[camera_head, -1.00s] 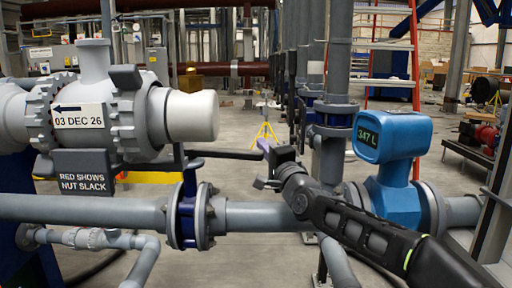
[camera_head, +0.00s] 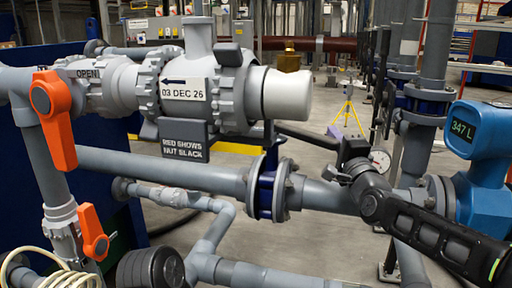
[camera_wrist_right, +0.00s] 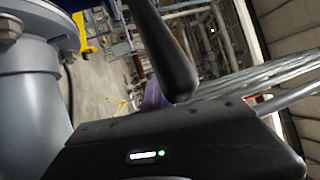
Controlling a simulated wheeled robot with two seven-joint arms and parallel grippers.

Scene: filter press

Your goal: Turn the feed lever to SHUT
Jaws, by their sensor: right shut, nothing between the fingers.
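A long black lever (camera_head: 308,138) runs to the right from the top of a dark blue flanged valve (camera_head: 268,188) in the grey pipe. I cannot read a label for it. My right gripper (camera_head: 347,160) is shut and empty, at the lever's right end. In the right wrist view, the lever's rounded end (camera_wrist_right: 178,78) hangs just beyond the dark gripper body (camera_wrist_right: 185,140); I cannot tell whether they touch. Two orange levers show at the left: a large one (camera_head: 55,115) by an OPEN plate (camera_head: 88,73), and a smaller one (camera_head: 92,232) below. My left gripper is out of view.
A blue meter (camera_head: 485,150) reading 347 L stands right of my right gripper. A round gauge (camera_head: 380,160) is just behind the gripper. A dated grey housing (camera_head: 195,92) and a nut-slack sign (camera_head: 183,140) are above the pipe. A coiled hose (camera_head: 45,275) is lower left.

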